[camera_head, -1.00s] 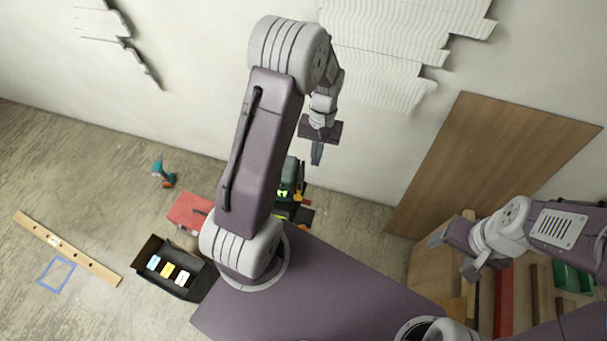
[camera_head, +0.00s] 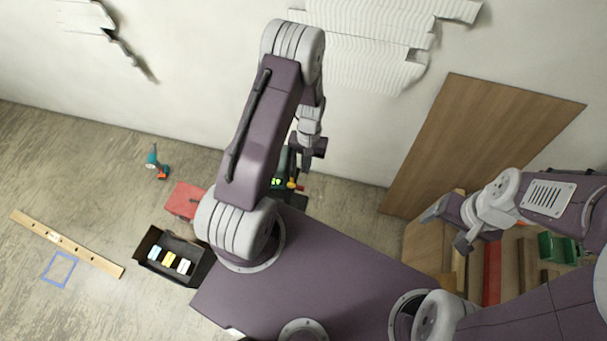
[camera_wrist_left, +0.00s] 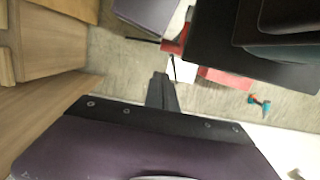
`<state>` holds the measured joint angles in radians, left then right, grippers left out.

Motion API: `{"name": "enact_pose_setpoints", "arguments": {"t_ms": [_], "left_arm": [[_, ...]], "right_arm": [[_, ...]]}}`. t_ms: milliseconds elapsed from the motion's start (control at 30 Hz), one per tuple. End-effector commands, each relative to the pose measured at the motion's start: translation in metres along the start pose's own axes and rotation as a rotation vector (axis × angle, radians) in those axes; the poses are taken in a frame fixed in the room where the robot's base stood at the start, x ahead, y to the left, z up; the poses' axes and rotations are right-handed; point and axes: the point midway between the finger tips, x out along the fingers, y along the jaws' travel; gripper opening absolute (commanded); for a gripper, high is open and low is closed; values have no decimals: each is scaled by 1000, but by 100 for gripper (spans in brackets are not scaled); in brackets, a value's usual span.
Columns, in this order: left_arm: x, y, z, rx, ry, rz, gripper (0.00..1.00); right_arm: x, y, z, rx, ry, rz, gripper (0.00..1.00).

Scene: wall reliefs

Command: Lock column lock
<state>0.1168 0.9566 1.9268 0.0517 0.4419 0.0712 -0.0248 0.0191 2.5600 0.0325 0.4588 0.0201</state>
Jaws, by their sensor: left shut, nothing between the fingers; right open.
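My left gripper (camera_head: 307,162) is shut and empty, pointing down beside a dark machine (camera_head: 282,168) with a lit green display and a small yellow-and-red part (camera_head: 294,185). My left arm hides much of this machine. I cannot make out a column lock in either view. In the left wrist view my closed left fingers (camera_wrist_left: 162,94) touch nothing; a large black body (camera_wrist_left: 255,55) fills the upper right, apart from them. My right gripper (camera_head: 445,228) is open and empty, at the right in the head view.
A red box (camera_head: 184,199), an open black case (camera_head: 172,257) and a teal drill (camera_head: 158,163) are on the floor at left. A wooden panel (camera_head: 480,140) leans on the wall at right, near stacked boards. Floor at far left is mostly clear.

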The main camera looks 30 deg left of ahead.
Motion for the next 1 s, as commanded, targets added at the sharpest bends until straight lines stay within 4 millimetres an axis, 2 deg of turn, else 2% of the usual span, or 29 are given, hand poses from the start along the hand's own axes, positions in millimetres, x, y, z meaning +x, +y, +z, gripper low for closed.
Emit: {"name": "enact_pose_setpoints", "arguments": {"t_ms": [33,100,300,700,1000], "left_arm": [[1,0,10,1,-8,-1,0],[9,0,18,2,-6,-1,0],[23,0,27,0,-2,0,0],[26,0,27,1,-3,0,0],[34,0,25,1,-75,0,0]], "right_arm": [[-10,0,-1,0,0,0,72],[-14,0,-2,0,0,0,72],[-19,0,-2,0,0,0,72],[-17,0,-2,0,0,0,72],[-4,0,0,0,0,0,72]]}}
